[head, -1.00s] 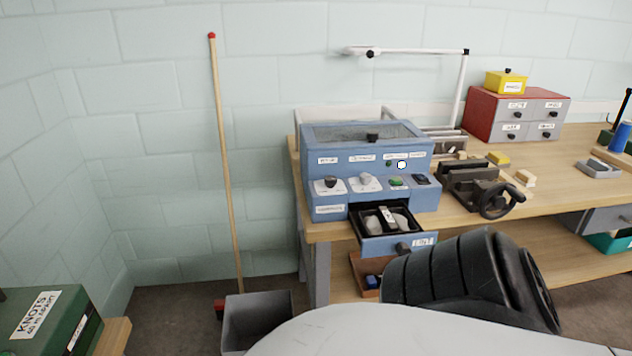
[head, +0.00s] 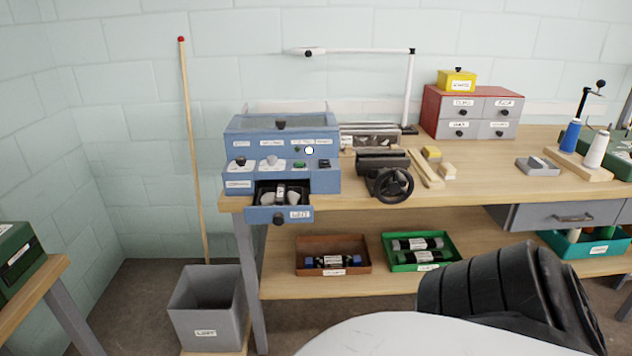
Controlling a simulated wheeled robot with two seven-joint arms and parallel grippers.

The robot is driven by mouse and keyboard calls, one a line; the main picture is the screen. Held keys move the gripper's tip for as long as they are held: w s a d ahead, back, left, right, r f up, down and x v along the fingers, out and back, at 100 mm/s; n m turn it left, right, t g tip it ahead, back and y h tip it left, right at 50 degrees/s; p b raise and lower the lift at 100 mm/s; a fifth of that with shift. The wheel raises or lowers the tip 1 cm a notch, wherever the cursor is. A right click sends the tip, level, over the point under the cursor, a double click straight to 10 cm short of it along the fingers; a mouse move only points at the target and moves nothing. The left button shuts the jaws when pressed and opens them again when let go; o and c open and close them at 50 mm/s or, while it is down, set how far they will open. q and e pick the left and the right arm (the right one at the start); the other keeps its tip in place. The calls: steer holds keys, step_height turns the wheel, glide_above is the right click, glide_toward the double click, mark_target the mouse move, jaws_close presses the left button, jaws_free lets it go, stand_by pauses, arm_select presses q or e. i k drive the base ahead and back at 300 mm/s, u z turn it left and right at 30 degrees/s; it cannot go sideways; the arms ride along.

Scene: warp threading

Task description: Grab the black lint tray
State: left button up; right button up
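The black lint tray (head: 259,194) sits in the pulled-out drawer at the front of the blue machine (head: 234,172) on the workbench. It holds pale grey lumps and a small light-coloured piece. The drawer front (head: 265,215) is blue, with a dark round knob and a white label. Neither of my grippers shows in the head view. A dark ribbed part and a pale rounded part of my own body fill the lower right.
A grey lint bin (head: 208,300) stands on a low board left of the bench leg. A broom handle (head: 193,150) leans on the wall. A brown tray (head: 318,269) and a green tray (head: 432,268) stand on the lower shelf. A black handwheel (head: 393,186) is right of the machine.

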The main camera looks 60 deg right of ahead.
mark_target(282, 195)
steer(key=z, duration=1.5)
